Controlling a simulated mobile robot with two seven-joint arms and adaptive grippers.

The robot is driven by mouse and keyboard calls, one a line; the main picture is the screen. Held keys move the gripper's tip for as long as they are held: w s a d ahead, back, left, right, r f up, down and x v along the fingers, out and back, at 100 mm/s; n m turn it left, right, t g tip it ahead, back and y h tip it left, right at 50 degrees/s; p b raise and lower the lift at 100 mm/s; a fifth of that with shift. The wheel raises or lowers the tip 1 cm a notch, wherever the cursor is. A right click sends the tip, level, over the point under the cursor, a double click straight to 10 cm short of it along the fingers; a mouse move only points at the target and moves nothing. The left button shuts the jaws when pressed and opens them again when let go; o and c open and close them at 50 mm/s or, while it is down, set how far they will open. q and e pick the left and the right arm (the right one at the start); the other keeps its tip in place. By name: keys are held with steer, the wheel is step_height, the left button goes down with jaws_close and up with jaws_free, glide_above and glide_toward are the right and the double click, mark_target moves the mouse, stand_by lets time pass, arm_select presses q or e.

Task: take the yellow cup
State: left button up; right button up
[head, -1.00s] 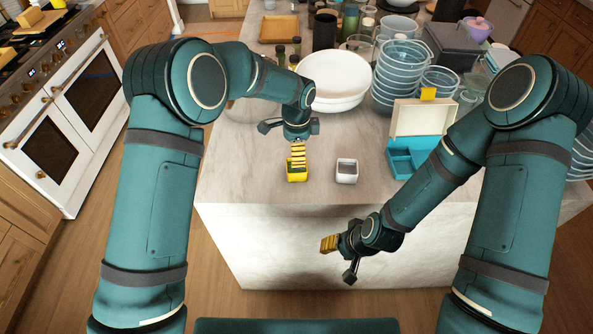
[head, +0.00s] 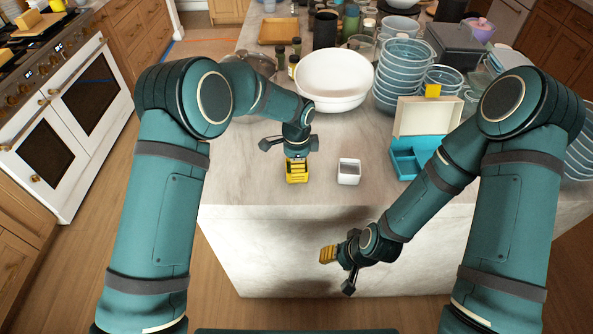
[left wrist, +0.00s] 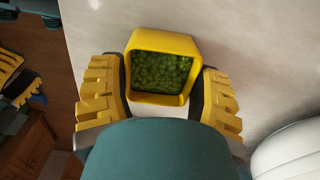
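The yellow cup (left wrist: 165,42) is a square, rounded cup with green, grainy contents, standing near the front edge of the island. In the head view it is mostly hidden behind the fingers of my left gripper (head: 297,170). In the left wrist view, my left gripper (left wrist: 160,100) has one yellow ridged finger on each side of the cup, very near its walls. The fingers look apart, not clearly pressing on it. My right gripper (head: 338,268) is open and empty, in front of the island's front face.
A white square cup (head: 348,172) stands just right of the yellow cup. A blue box with an open lid (head: 405,162) is further right. A white bowl (head: 333,85) and stacked glass bowls (head: 400,75) stand behind. The front-left counter (head: 240,175) is bare.

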arm_select(q)
steer(key=c, duration=0.4)
steer(key=shift+r, duration=0.15)
steer(key=shift+r+p, duration=1.1)
steer(key=shift+r, duration=0.8)
